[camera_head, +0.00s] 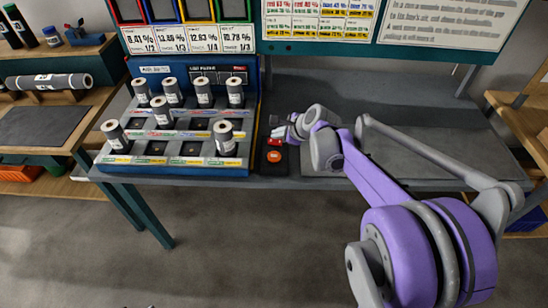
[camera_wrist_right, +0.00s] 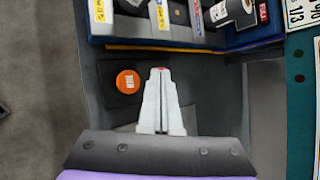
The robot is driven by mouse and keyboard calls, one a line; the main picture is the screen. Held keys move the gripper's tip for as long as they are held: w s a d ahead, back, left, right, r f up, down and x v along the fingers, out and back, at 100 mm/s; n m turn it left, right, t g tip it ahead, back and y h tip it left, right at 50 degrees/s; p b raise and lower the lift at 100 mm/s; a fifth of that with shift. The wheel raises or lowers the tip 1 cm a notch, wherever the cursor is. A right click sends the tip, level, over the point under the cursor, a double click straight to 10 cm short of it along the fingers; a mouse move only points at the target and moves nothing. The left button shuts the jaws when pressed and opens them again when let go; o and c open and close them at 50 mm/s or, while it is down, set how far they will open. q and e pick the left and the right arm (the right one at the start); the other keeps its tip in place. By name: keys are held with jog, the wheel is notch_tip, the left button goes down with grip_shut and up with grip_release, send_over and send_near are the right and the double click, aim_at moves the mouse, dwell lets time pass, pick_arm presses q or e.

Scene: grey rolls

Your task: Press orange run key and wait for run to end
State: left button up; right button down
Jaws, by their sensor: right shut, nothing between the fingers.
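The orange run key (camera_head: 274,157) is a round button on a dark pad at the front of the bench, just right of the blue rack. It also shows in the right wrist view (camera_wrist_right: 128,81), with small lettering on it. My right gripper (camera_head: 277,137) is above the pad, just behind the orange key in the head view. In the right wrist view its closed fingertips (camera_wrist_right: 159,71) are beside the key, apart from it in the picture, with a bit of red at the tips. It is shut and empty. My left gripper is not in view.
The blue rack (camera_head: 173,171) holds several grey rolls (camera_head: 113,132) in its slots. Boards with percentage cards (camera_head: 237,38) hang above. Side tables stand left and right.

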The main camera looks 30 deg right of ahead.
aim_at(277, 157)
notch_tip(277, 157, down, 7)
jog(key=b, duration=0.4)
dwell(1.9)
jog(key=shift+f+b, duration=0.35)
jog(key=shift+b, duration=0.05)
jog(key=shift+f+b, duration=0.45)
jog(key=shift+f, duration=0.15)
dwell(0.6)
jog(key=shift+r, duration=0.1)
jog(key=shift+r+p, duration=0.75)
jog(key=shift+r, duration=0.15)
jog(key=shift+r, duration=0.15)
notch_tip(277, 157, up, 5)
jog(key=p, duration=0.3)
